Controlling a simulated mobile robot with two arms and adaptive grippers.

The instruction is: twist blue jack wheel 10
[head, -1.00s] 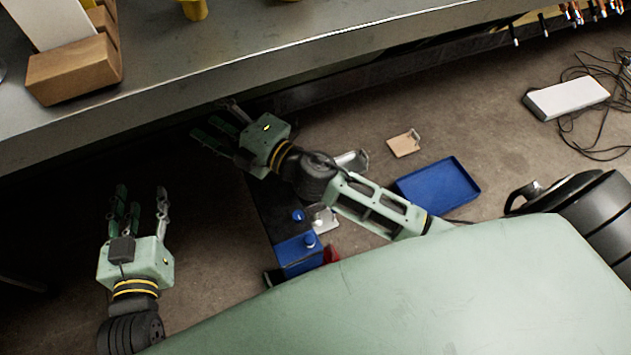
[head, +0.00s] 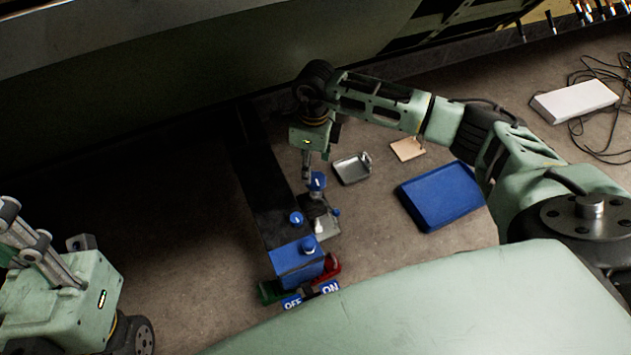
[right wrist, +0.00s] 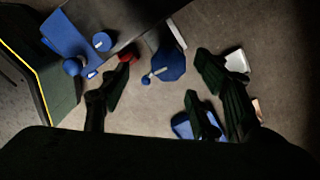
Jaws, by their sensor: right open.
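The blue jack wheel (head: 317,181) sits on a small metal jack on the floor plate in the head view. In the right wrist view it is an eight-sided blue wheel (right wrist: 168,64) with a pale pin across it. My right gripper (head: 307,172) points down right over this wheel. In the right wrist view its dark fingers are spread open, one on the left and two on the right, with the wheel beyond and between them. Contact cannot be told. My left gripper (head: 45,250) is at the lower left, partly cut off, away from the jack.
A blue box (head: 298,260) with blue knobs stands near the jack, beside an ON/OFF sign (head: 311,294). A metal tray (head: 352,168), a tan piece (head: 407,149) and a blue tray (head: 440,195) lie to the right. The pale green panel (head: 430,310) fills the front.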

